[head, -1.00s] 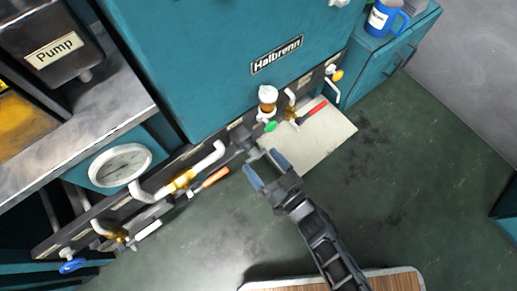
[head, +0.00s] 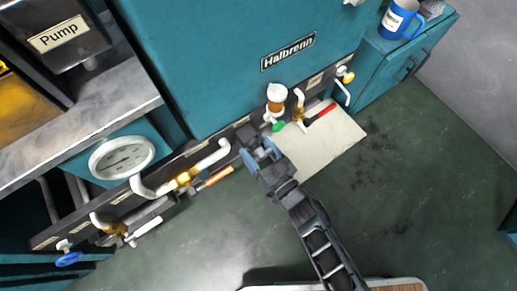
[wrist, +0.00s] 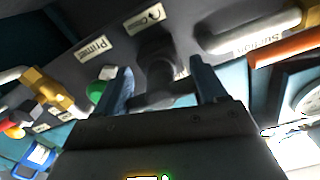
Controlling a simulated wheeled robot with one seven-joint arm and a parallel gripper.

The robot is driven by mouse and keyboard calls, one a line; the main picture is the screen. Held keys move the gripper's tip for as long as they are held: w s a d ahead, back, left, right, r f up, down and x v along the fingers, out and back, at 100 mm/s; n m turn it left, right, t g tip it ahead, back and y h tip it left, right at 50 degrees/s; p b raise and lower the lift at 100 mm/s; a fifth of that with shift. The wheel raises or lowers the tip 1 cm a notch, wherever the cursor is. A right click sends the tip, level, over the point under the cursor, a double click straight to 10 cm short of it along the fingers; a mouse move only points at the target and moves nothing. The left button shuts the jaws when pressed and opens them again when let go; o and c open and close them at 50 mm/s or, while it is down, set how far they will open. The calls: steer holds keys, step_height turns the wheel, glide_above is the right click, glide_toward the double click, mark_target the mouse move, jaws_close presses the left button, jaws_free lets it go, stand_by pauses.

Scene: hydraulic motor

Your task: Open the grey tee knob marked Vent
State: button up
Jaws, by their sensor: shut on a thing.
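The grey tee knob (wrist: 155,72) sticks out from the dark pipe rail and shows between my fingers in the wrist view. Its crossbar lies between the two blue fingertips. In the head view the knob (head: 245,134) is a dark shape on the rail, partly hidden by my gripper (head: 259,151). My gripper (wrist: 162,88) is shut on the knob, with a finger on each side. A small label with an arrow (wrist: 145,18) sits above the knob in the wrist view; I cannot read its word.
The green knob (head: 278,126) is just right of my gripper. An orange handle (head: 218,176) is to the left, on the suction side. A red handle (head: 320,113) is farther right. A pale mat (head: 325,142) lies on the floor. The floor in front is clear.

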steer(key=c, duration=0.4)
steer(key=shift+n, duration=0.4)
steer(key=n+b, duration=0.1)
steer(key=n, duration=0.2)
steer(key=shift+f+n, duration=0.1)
steer(key=shift+n, duration=0.3)
steer(key=n+b, duration=0.1)
steer(key=n, duration=0.2)
steer(key=shift+n, duration=0.3)
steer(key=n+b, duration=0.1)
steer(key=n, duration=0.8)
steer(key=shift+s+n, duration=0.1)
steer(key=shift+n, duration=0.4)
